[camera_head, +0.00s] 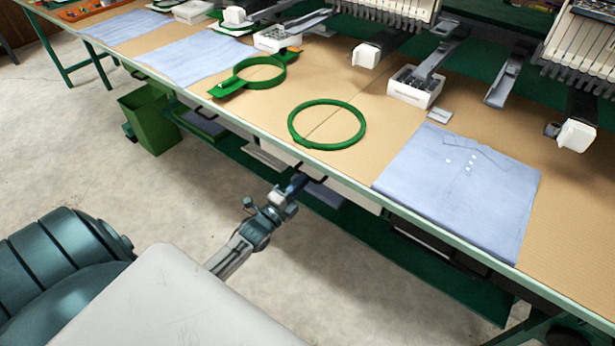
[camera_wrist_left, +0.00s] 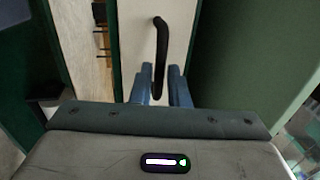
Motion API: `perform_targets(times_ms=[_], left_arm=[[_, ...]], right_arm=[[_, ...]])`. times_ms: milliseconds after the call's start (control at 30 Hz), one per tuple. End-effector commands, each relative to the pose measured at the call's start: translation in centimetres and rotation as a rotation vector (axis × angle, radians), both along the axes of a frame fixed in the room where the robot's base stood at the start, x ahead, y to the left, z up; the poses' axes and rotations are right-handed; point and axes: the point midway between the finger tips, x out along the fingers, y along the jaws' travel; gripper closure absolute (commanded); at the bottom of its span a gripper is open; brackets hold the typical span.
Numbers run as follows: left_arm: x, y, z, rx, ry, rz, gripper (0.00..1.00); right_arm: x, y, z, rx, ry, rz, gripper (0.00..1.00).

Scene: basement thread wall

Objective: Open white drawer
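The white drawer's front (camera_wrist_left: 133,35) fills the upper middle of the left wrist view, with a black bar handle (camera_wrist_left: 161,40) standing out from it. In the head view part of a white front (camera_head: 350,193) shows under the table edge, beyond my left gripper (camera_head: 296,185). The head view is too small to show the contact. My right gripper is not in view.
The table (camera_head: 400,130) overhangs the drawer area. It carries green hoops (camera_head: 292,124), a folded blue shirt (camera_head: 460,190) and embroidery machines. A green bin (camera_head: 151,122) stands below, further left. The floor (camera_head: 190,200) in front of the table is clear left of my arm.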

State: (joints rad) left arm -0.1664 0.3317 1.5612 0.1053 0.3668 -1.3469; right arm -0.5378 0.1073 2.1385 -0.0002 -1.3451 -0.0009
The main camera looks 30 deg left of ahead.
Motion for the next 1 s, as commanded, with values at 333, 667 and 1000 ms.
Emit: perform_targets(times_ms=[333, 667, 1000], left_arm=[[3.0, -0.2, 0.5, 0.000, 0.002, 0.000, 0.85], [3.1, -0.2, 0.5, -0.001, 0.002, 0.000, 1.00], [2.8, -0.2, 0.5, 0.000, 0.003, 0.000, 1.00]], right_arm=[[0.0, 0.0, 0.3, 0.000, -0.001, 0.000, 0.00], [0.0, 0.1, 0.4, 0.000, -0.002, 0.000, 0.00], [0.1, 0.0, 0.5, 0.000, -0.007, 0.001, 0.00]])
